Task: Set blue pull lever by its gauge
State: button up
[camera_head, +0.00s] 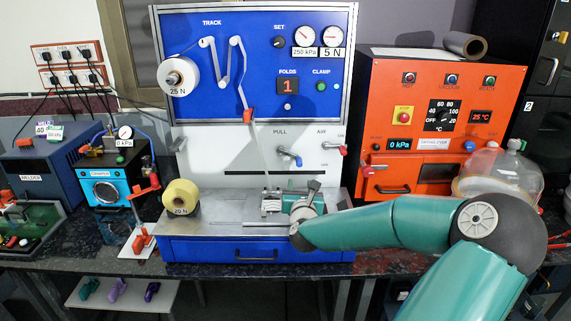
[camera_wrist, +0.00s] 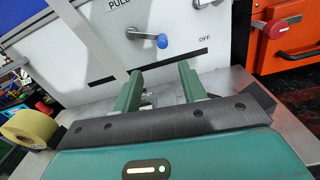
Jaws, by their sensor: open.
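The blue pull lever (camera_head: 297,158) sticks out of the white lower panel under the word PULL. Its blue knob (camera_wrist: 162,41) shows in the wrist view, above and beyond my fingertips. My gripper (camera_wrist: 159,74) is open, with its two green fingers apart and no lever between them. In the head view my gripper is low in front of the panel, over the metal deck and below the lever; its fingers are hard to make out there. Two round gauges are at the top right of the blue panel, one labelled 250 kPa (camera_head: 305,37) and one 5 N (camera_head: 332,37).
A red-tipped AIR lever (camera_head: 342,150) is right of the blue lever. A yellow tape roll (camera_head: 181,197) stands on the left of the deck (camera_head: 222,226). A pale strip hangs down the panel, left of the lever. An orange oven (camera_head: 425,130) stands to the right.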

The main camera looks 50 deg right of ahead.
aim_at(300, 165)
jog(key=x, duration=1.3)
jog(key=shift+d+r, duration=0.15)
jog(key=shift+d, duration=0.25)
jog(key=shift+c, duration=0.2)
grip_shut()
